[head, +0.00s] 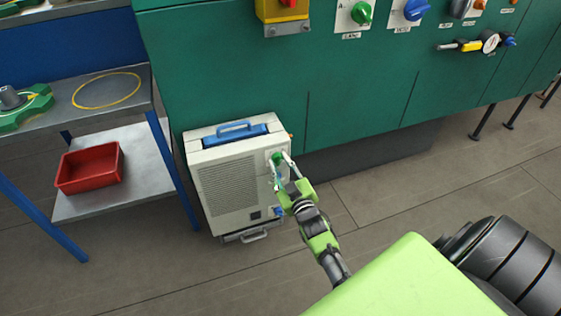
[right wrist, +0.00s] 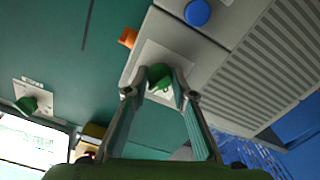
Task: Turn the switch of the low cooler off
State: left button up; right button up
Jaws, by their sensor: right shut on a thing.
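The low cooler (head: 228,187) is a pale grey box with a vented front and a blue top handle (head: 234,130). It stands on the floor against the green cabinet. Its green switch (head: 277,157) is at the upper right of the front; it also shows on a pale plate in the right wrist view (right wrist: 159,73). My right gripper (head: 281,164) has its fingers on either side of the switch and is shut on it. The fingers partly hide the switch, so its exact angle is hard to read. My left gripper is not in view.
A metal shelf unit (head: 140,95) with a red bin (head: 89,168) stands left of the cooler. The green cabinet (head: 230,60) carries several other switches higher up, including a green knob (head: 361,13) and a blue knob (head: 415,9). Floor on the right is clear.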

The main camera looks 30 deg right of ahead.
jog(key=n, duration=0.2)
jog(key=shift+n, duration=0.4)
jog(key=n, duration=0.3)
jog(key=shift+n, duration=0.3)
jog(key=shift+n+b, duration=0.45)
jog(key=shift+n, duration=2.85)
jog(key=o, duration=1.1)
jog(key=v, duration=1.2)
jog(key=shift+r, duration=0.15)
